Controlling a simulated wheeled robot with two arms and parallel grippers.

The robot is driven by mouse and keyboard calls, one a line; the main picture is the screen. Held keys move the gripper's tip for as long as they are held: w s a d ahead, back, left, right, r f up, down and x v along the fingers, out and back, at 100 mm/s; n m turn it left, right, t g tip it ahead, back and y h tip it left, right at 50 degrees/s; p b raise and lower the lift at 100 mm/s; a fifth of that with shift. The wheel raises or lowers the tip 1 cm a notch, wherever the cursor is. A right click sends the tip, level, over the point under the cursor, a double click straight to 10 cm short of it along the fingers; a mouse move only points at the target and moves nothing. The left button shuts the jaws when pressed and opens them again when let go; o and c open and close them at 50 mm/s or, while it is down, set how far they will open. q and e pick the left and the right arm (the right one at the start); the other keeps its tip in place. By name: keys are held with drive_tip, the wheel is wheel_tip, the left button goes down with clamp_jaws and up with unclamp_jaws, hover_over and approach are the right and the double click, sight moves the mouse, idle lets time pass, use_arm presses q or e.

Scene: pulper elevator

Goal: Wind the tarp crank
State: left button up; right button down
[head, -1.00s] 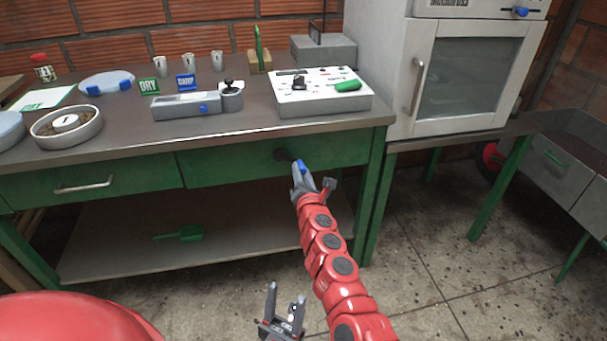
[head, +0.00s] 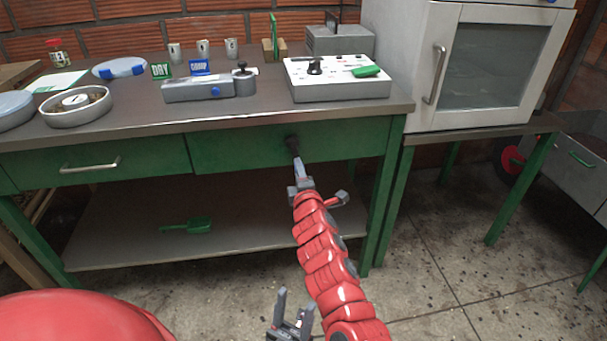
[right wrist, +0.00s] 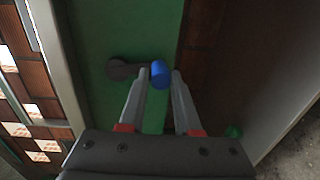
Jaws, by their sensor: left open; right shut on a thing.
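The crank has a dark round hub (right wrist: 118,68) on the green bench front, with a short dark arm and a blue knob (right wrist: 160,74) in the right wrist view. In the head view the dark hub (head: 291,142) shows just above my right gripper (head: 297,163). The right gripper (right wrist: 159,80) is shut on the blue knob, with one finger on each side. The knob is hidden in the head view. My left gripper (head: 294,303) is open and empty, low in the head view, away from the bench.
The bench top (head: 140,138) carries a white control box (head: 335,90), a grey device (head: 200,92) and a round dish (head: 75,118). A green scoop (head: 190,225) lies on the lower shelf (head: 120,245). A white cabinet (head: 400,60) stands at right. Floor in front is clear.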

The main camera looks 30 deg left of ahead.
drive_tip(key=shift+s+a+f+m+b, duration=0.25)
drive_tip(key=shift+s+a+m+b, duration=0.15)
drive_tip(key=shift+m, duration=0.5)
drive_tip(key=shift+a, duration=0.1)
drive_tip(key=c, duration=0.6)
unclamp_jaws()
drive_tip(key=shift+r, duration=0.1)
drive_tip(key=shift+w+r, duration=0.1)
